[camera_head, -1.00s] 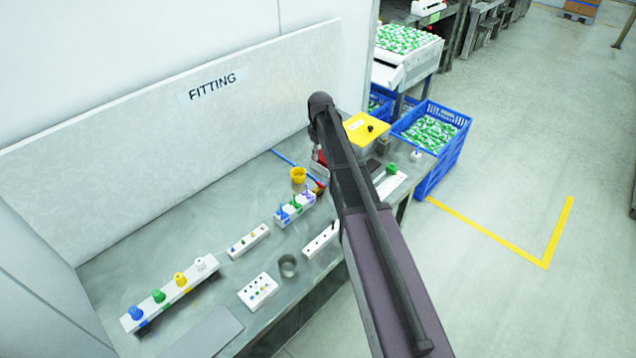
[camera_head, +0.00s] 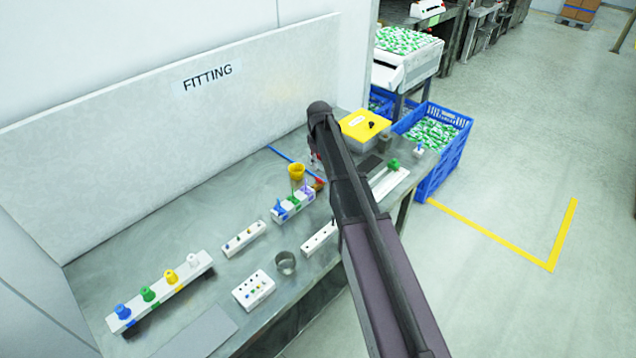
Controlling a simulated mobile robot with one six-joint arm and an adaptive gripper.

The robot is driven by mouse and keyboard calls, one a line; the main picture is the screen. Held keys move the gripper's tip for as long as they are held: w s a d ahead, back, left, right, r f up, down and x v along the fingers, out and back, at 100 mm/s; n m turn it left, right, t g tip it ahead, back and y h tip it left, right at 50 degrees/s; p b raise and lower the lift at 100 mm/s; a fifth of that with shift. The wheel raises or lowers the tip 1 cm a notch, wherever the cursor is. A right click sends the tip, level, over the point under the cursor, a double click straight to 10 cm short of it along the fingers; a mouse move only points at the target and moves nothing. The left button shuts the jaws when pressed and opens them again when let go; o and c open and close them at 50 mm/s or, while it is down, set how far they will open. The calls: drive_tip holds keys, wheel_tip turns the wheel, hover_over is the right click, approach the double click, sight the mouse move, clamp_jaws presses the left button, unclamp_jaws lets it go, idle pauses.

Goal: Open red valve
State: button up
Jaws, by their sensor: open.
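A small red part (camera_head: 318,184), which looks like the red valve, shows just left of my arm, at the end of a thin blue line (camera_head: 281,154) on the bench. The yellow funnel-shaped cup (camera_head: 296,171) stands beside it on the left. My arm hides part of this spot, so I cannot tell the valve's handle position. My dark arm reaches up from the lower right and bends over the back of the bench. My gripper is hidden behind the arm.
The metal bench (camera_head: 190,238) holds a rack with coloured knobs (camera_head: 160,290), a block with coloured pegs (camera_head: 292,205), a grey ring (camera_head: 286,262) and a yellow box (camera_head: 364,128). The FITTING panel (camera_head: 150,110) stands behind.

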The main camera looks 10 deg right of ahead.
sight(319, 179)
drive_tip(key=shift+f+b, duration=3.15)
drive_tip(key=shift+f, duration=0.3)
clamp_jaws()
